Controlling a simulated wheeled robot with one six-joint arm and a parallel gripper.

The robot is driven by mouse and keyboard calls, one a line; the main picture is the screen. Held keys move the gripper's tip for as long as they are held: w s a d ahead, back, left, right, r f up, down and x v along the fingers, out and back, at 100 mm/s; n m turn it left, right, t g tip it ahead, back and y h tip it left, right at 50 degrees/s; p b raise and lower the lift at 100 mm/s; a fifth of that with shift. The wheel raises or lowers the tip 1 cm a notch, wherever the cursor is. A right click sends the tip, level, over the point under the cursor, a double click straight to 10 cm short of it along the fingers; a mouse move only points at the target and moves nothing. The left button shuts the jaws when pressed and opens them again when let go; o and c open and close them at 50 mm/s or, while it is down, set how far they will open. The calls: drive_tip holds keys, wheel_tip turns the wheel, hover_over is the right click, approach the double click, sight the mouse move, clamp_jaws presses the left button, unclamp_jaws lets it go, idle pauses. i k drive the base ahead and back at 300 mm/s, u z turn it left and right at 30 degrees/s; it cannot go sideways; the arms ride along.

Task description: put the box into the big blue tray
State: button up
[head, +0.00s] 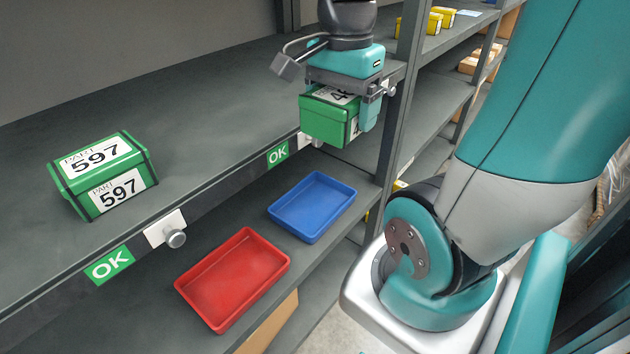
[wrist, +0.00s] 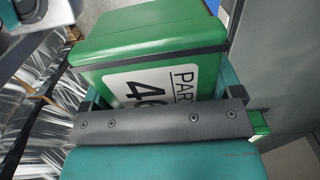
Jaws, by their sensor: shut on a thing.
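My gripper (head: 340,110) is shut on a green box (head: 322,124) with a white PART label whose number, starting with 4, is partly covered. I hold it in the air by the front edge of the upper shelf. In the wrist view the same box (wrist: 140,45) sits between the fingers, its label partly hidden by the gripper's dark bar. A blue tray (head: 312,207) lies on the lower shelf, below and a little to the left of the held box. It looks empty and is apart from the box.
A red tray (head: 232,279), also empty, lies left of the blue tray on the lower shelf. Another green box (head: 103,175), labelled PART 597, stands on the upper shelf (head: 210,110). A dark upright post (head: 399,100) rises just right of my gripper. Yellow boxes (head: 432,20) stand farther back.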

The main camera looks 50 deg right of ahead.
sight(303, 219)
drive_tip(key=z, duration=3.1)
drive_tip(key=i, duration=0.5)
drive_tip(key=u, duration=2.6)
